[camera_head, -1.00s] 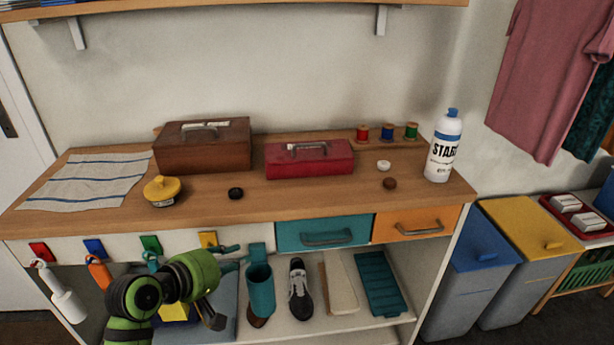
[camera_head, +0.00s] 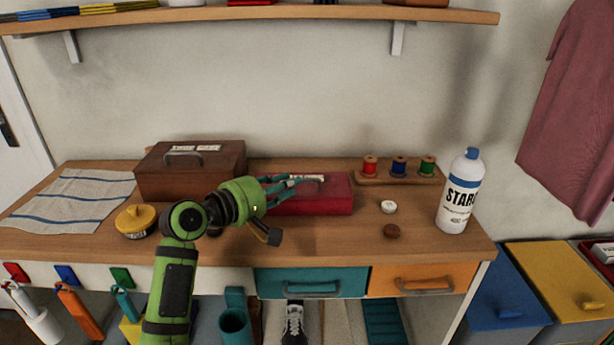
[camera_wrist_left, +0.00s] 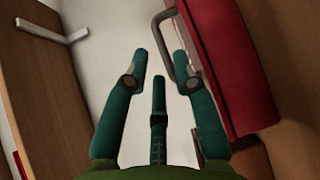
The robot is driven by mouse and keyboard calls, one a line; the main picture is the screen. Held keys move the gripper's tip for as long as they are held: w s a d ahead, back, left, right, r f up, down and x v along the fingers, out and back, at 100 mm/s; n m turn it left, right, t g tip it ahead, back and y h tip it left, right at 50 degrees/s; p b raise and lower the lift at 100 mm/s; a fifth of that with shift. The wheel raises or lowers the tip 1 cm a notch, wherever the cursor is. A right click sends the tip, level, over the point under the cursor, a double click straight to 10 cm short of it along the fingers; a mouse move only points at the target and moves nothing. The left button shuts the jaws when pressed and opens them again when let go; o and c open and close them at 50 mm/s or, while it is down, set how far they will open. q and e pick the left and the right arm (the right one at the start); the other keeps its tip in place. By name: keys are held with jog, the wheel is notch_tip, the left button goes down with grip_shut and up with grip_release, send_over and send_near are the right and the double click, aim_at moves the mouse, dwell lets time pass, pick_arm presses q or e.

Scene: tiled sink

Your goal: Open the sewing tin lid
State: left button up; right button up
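A red box (camera_head: 335,195) with a grey handle and a pale label on its lid stands shut on the wooden worktop in the head view. A brown box (camera_head: 215,175) with a handle stands shut to its left. The labels are too small to read, so I cannot tell which is the sewing tin. My left gripper (camera_head: 298,182) is at the red box's lid, its teal fingers apart. In the left wrist view, the red box (camera_wrist_left: 235,60) is at the right, its handle (camera_wrist_left: 180,45) near the spread fingertips (camera_wrist_left: 163,68). Contact is unclear. My right gripper is not in view.
A yellow-lidded round tin (camera_head: 136,220) and a striped cloth (camera_head: 70,205) lie left. Thread spools (camera_head: 399,168), a white disc (camera_head: 388,207), a brown disc (camera_head: 392,231) and a white bottle (camera_head: 460,195) stand right. A wall shelf (camera_head: 250,17) hangs above.

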aim_at(300, 194)
pick_arm(q)
jog(key=x, duration=0.3)
jog(key=shift+w+d, duration=0.1)
jog(key=shift+d, duration=0.1)
jog(key=shift+w+d, duration=0.35)
grip_shut()
jog(key=shift+f, duration=0.1)
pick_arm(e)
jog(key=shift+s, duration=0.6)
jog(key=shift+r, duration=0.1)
